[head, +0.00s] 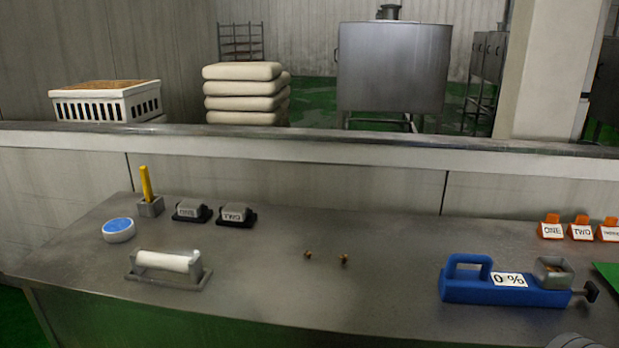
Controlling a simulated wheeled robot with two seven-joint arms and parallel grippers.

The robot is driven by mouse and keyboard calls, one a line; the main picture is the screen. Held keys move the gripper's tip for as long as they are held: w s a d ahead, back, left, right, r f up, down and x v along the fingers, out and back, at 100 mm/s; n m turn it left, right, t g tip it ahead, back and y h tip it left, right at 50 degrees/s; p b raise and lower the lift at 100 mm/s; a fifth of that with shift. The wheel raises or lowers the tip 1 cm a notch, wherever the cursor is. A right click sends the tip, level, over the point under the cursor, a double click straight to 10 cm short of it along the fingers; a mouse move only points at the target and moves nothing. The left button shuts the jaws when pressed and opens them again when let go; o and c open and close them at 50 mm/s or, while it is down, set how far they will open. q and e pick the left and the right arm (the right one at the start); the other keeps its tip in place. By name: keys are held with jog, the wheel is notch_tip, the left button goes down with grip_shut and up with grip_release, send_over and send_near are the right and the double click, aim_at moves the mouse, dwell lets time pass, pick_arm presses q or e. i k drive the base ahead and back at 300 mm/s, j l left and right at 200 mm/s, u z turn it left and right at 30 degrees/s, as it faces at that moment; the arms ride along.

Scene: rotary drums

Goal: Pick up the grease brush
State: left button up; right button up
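The grease brush appears to be the yellow-handled tool (146,183) at the back left of the metal table. It stands nearly upright, with its lower end hidden inside a small grey square holder (151,207). No gripper is near it. My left gripper is not in view. A small grey rounded part, likely of my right arm, shows at the bottom right edge, but no gripper fingers are visible.
Two small brass pieces (325,257) lie mid-table. A blue tool marked 0% (465,287) lies right.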

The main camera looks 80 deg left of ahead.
aim_at(144, 172)
jog(key=u, duration=3.75)
jog(key=i+j+z, duration=0.1)
jog(key=i+j, duration=0.25)
jog(key=j, duration=0.3)
jog(key=i+j, duration=0.35)
jog(key=j, duration=0.3)
jog(key=i+j+z, duration=0.15)
jog(key=i+j, duration=0.2)
jog(key=j, duration=0.3)
jog(key=i+j, duration=0.3)
jog(key=j, duration=0.4)
jog(key=i+j+z, duration=0.15)
jog(key=i+j, duration=0.15)
jog(key=j, duration=0.35)
jog(key=i+j, duration=0.25)
jog(key=j, duration=0.5)
jog(key=i+j+z, duration=0.15)
jog(key=j, duration=0.55)
jog(key=i+j, duration=0.35)
jog(key=j, duration=0.45)
jog(key=i+l, duration=0.1)
jog(key=l, duration=0.2)
jog(key=i+l, duration=0.1)
jog(key=l, duration=0.25)
jog(key=z, duration=0.05)
